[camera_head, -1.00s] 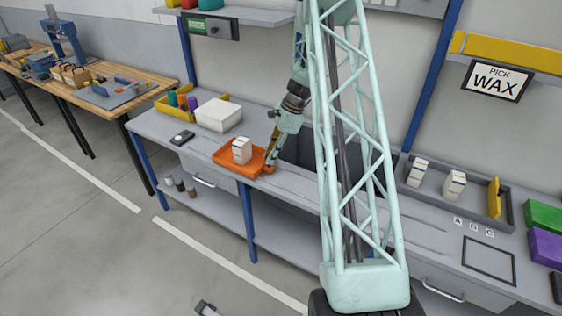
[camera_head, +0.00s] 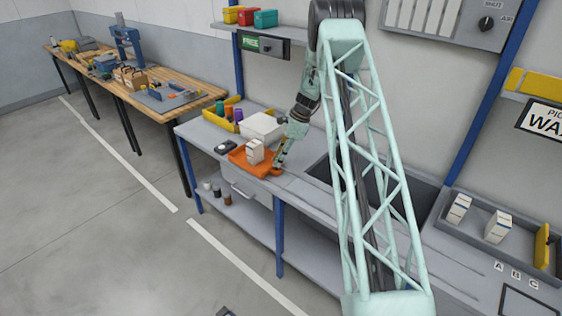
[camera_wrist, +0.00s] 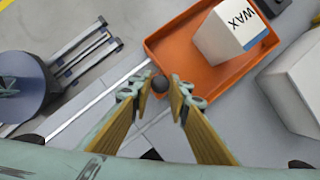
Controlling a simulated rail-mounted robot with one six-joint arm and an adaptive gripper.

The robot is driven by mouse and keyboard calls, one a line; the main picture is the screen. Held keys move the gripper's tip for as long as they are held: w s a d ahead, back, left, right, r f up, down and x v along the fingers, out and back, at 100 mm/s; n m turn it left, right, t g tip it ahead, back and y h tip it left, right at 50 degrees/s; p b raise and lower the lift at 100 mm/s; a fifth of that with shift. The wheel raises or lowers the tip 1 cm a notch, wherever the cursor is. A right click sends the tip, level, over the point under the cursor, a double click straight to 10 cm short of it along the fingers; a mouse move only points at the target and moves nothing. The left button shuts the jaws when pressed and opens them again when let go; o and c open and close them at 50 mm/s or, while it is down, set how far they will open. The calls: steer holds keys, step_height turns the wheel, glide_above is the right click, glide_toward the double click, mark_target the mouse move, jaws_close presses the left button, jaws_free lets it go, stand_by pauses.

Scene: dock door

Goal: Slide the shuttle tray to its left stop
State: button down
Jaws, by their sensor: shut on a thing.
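The orange shuttle tray (camera_head: 238,159) lies on the grey bench, towards its left end. It also shows in the wrist view (camera_wrist: 178,48). A white box marked WAX (camera_wrist: 228,35) stands upright in the tray, and the head view shows it too (camera_head: 256,151). My gripper (camera_head: 277,167) is at the right end of the tray, reaching down from above. In the wrist view my gripper's yellow-sided fingers (camera_wrist: 161,86) are either side of a dark round knob (camera_wrist: 159,84) beside the tray's edge, shut on it. The tray's stop cannot be made out.
A white box (camera_head: 262,127) and a yellow bin (camera_head: 222,122) stand behind the tray. A small black device (camera_head: 226,146) lies to its left. A grey tray (camera_head: 470,232) with white cartons is at the right.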

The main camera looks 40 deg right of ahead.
steer(key=shift+w+r, duration=0.1)
steer(key=shift+w, duration=0.05)
steer(key=c, duration=2.5)
jaws_free()
steer(key=shift+w, duration=0.15)
steer(key=shift+o, duration=0.2)
steer(key=v, duration=1.2)
